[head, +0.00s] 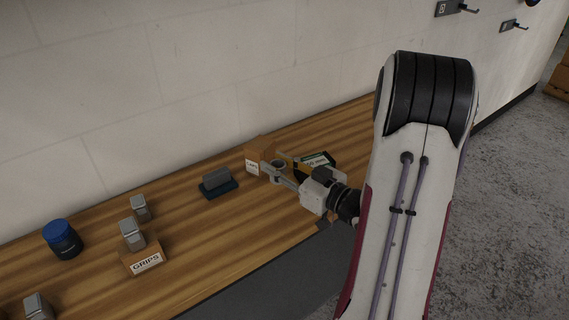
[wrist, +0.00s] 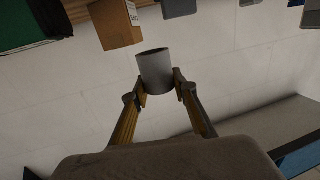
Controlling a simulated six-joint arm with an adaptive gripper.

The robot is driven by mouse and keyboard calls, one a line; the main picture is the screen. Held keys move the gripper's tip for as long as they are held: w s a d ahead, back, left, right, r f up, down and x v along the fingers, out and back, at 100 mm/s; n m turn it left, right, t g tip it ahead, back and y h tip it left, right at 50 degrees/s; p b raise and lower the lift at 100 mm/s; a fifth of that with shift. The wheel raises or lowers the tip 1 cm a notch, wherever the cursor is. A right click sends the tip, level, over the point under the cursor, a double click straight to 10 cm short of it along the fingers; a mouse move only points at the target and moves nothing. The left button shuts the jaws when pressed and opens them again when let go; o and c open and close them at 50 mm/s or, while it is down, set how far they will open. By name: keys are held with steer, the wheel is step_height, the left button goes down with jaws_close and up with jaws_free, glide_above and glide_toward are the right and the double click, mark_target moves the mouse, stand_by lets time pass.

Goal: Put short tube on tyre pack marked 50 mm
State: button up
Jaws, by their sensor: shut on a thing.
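My gripper (wrist: 158,86) is shut on a short grey tube (wrist: 155,69), with one finger on each side of it. The head view also shows the tube (head: 279,165), above the bench, with its open end up. A dark green and black pack with a pale printed label (head: 319,160) lies on the bench just right of the tube, partly behind my gripper. It looks like the tyre pack, but its label is too small to read surely. The pack also shows at the top left of the wrist view (wrist: 28,27).
A cardboard box with a white label (head: 254,156) stands just left of the tube. A grey block on a dark base (head: 217,182), a cardboard GRIPS box (head: 147,262), a blue-lidded jar (head: 62,239) and grey blocks stand farther left. The wall runs behind the bench.

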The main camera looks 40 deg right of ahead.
steer(key=shift+w+d+r, duration=0.15)
steer(key=shift+d+r, duration=0.15)
steer(key=shift+r, duration=0.15)
steer(key=w+d+r+m+h, duration=0.2)
steer(key=d+h, duration=0.1)
steer(key=d, duration=0.4)
steer(key=w+d+r+m+h, duration=0.1)
steer(key=d+r+m+h, duration=0.1)
steer(key=d, duration=0.6)
steer(key=shift+w+d+r+m+h, duration=0.3)
steer(key=shift+r+h, duration=0.2)
steer(key=shift+h, duration=0.5)
steer(key=shift+a+f, duration=0.1)
glide_above(315, 161)
steer(key=shift+f, duration=2.85)
steer(key=shift+f, duration=2.1)
steer(key=shift+f, duration=0.15)
